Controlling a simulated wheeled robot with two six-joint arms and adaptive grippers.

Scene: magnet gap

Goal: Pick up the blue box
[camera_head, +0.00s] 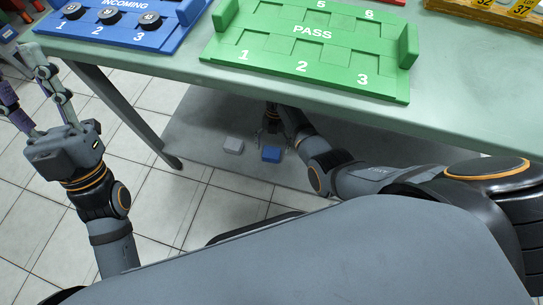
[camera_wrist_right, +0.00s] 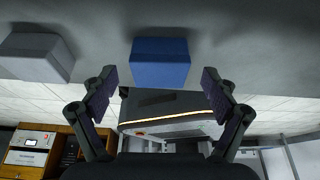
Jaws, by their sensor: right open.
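The blue box (camera_head: 271,154) lies on the grey surface under the table, just right of a light grey box (camera_head: 233,145). My right gripper (camera_head: 272,125) is open under the table edge, close beyond the blue box. In the right wrist view the blue box (camera_wrist_right: 160,62) sits ahead, centred between the spread fingertips (camera_wrist_right: 159,80), with nothing held. Whether a finger touches it I cannot tell. My left gripper (camera_head: 18,70) is at the far left, beside the table, with its fingers apart and empty.
The grey box (camera_wrist_right: 38,57) stands close beside the blue one. The green table (camera_head: 450,95) overhangs this area and carries a green PASS tray (camera_head: 225,58) and a blue INCOMING tray (camera_head: 172,40) with black discs. A table leg (camera_head: 125,115) stands left.

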